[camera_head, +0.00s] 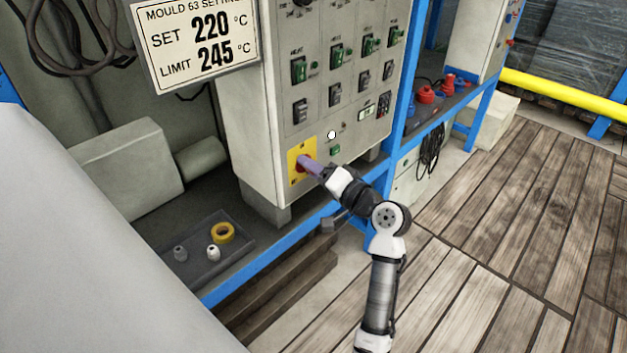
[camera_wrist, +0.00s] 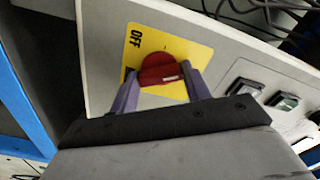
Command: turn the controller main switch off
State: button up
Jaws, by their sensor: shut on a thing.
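The controller (camera_head: 256,120) is a pale grey cabinet on a blue-framed bench in the head view. Its main switch is a red rotary knob (camera_wrist: 158,68) on a yellow plate (camera_wrist: 190,50), low on the cabinet front; the plate also shows in the head view (camera_head: 294,175). "OFF" is printed on the plate, sideways in the wrist view; another mark there is mostly hidden by a finger. The knob carries a short pale mark. My gripper (camera_head: 309,166) has its purple fingers on either side of the knob and is shut on it, as the wrist view (camera_wrist: 160,84) shows.
Several green and black switches (camera_head: 337,54) sit above on the panel. A sign (camera_head: 195,40) reads set 220 °C, limit 245 °C. A dark tray (camera_head: 206,262) holds a yellow ring and small fittings. Blue posts stand right of the cabinet; wooden floor (camera_head: 480,240) is clear at right.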

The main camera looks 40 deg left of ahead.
jog(key=n+b, duration=1.1)
jog(key=b, duration=0.1)
jog(key=shift+f+n, duration=0.1)
jog(key=shift+n, duration=0.3)
jog(key=o, duration=1)
jog(key=s+d, duration=0.1)
jog(key=d, duration=1.3)
